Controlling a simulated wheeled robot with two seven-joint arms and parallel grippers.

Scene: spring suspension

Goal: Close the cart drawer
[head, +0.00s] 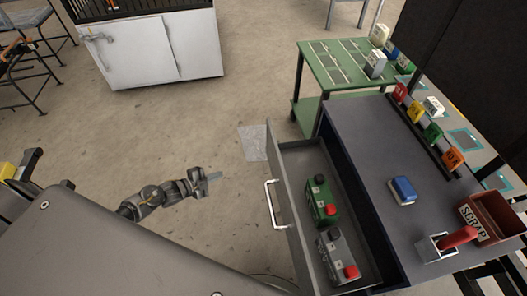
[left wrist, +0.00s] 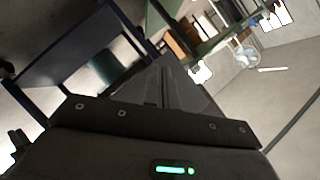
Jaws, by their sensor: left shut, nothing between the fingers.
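The cart (head: 362,150) has a dark grey top and stands at the right in the head view. Its drawer (head: 283,163) is pulled out toward the left, with a pale bar handle (head: 271,204) on its front. A green box (head: 319,200) and a grey box (head: 335,258), each with a red part, lie in the drawer. My left gripper (head: 214,176) is left of the handle, clear of it and over the floor. Its fingers are together and empty, as the left wrist view (left wrist: 163,88) also shows. My right gripper is out of view.
A blue item (head: 403,190), a red-handled device (head: 447,243) and a red SCRAP bin (head: 489,219) are on the cart top. A green table (head: 345,84) stands behind the cart. A white cabinet (head: 140,50) stands at the back left. Bare floor lies between.

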